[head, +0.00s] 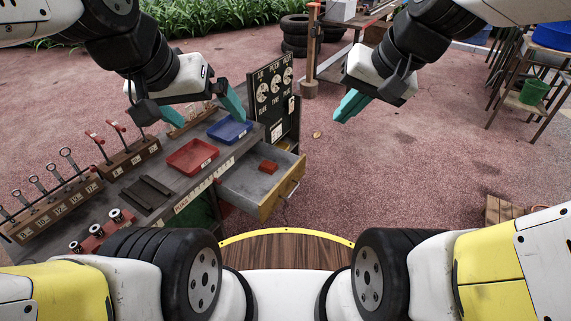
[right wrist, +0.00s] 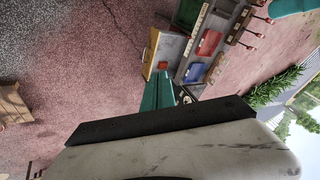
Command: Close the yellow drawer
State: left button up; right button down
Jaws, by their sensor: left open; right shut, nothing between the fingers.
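The yellow drawer (head: 283,197) stands pulled out from the cart's right side, with its yellow front facing right and a handle on it. A small red block (head: 268,166) lies inside. In the right wrist view the drawer (right wrist: 153,55) shows beyond a teal finger. My left gripper (head: 204,110) is open and empty above the cart top, left of the gauge board. My right gripper (head: 350,106) is shut and empty in the air, above and right of the drawer, apart from it.
The cart top (head: 155,212) carries a red tray (head: 192,157), a blue tray (head: 230,129), racks of wrenches and levers. A black gauge board (head: 276,95) stands at its far end. The pavement right of the drawer is clear.

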jog(key=w+a+f+m+g+y, duration=0.1)
jog(key=w+a+f+m+y, duration=0.15)
jog(key=w+f+m, duration=0.45)
jog(key=w+a+f+m+g+y, duration=0.1)
jog(key=w+a+f+m+y, duration=0.2)
jog(key=w+f, duration=0.7)
jog(key=m+t+h, duration=0.2)
jog(key=m, duration=1.1)
send_near(279, 188)
jog(key=x, duration=0.5)
jog(key=shift+s+d+f, duration=0.15)
jog(key=shift+s+f, duration=0.05)
jog(key=shift+f, duration=0.05)
jog(key=shift+w+a, duration=0.3)
jog(key=shift+a, duration=0.15)
